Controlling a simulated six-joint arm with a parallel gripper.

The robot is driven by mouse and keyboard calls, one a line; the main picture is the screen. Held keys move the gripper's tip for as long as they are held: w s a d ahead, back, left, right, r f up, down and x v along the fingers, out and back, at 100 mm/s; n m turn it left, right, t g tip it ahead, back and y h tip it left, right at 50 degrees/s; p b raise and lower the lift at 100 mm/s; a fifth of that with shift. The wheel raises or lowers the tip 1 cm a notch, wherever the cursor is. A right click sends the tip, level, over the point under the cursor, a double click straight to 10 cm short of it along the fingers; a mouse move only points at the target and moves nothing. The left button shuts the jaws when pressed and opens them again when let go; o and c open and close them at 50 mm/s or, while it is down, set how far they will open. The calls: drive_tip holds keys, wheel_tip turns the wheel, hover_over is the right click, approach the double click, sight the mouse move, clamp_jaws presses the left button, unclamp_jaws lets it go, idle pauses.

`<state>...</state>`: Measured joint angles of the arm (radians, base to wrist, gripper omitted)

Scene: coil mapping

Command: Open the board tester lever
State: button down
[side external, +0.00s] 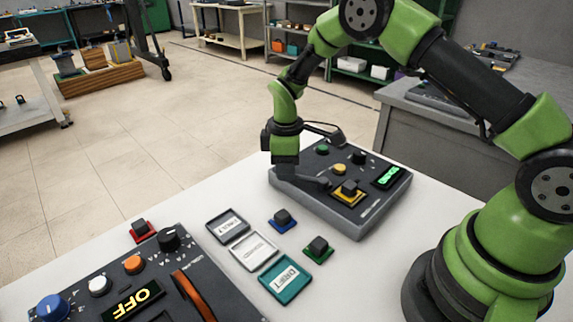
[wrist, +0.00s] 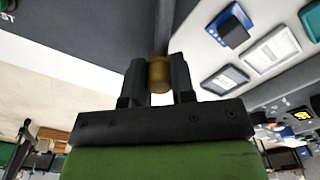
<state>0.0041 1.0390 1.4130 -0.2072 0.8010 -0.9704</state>
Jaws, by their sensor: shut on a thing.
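The board tester (side external: 360,212) is a dark grey box on the white table, with a lit green display, a green button, a yellow button and a black knob. A dark block sits on a yellow square on its top. My gripper (side external: 284,172) is at the tester's left edge, beside a dark grey lever arm (side external: 316,183). In the wrist view my gripper (wrist: 159,75) is shut on a brass-coloured cylinder (wrist: 159,72), which appears to be the lever's grip. The fingers hide part of it, and the lever's exact angle is hard to tell.
A panel (side external: 150,285) with an OFF display, knobs and an orange handle stands at front left. Three labelled trays (side external: 255,252) lie between it and the tester. Small blocks on red (side external: 140,231), blue (side external: 283,220) and green (side external: 318,249) bases stand nearby.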

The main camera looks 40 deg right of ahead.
idle(0.3)
drive_tip(key=c, duration=1)
unclamp_jaws()
drive_tip(key=shift+o, duration=0.2)
wheel_tip(320, 180, up, 10)
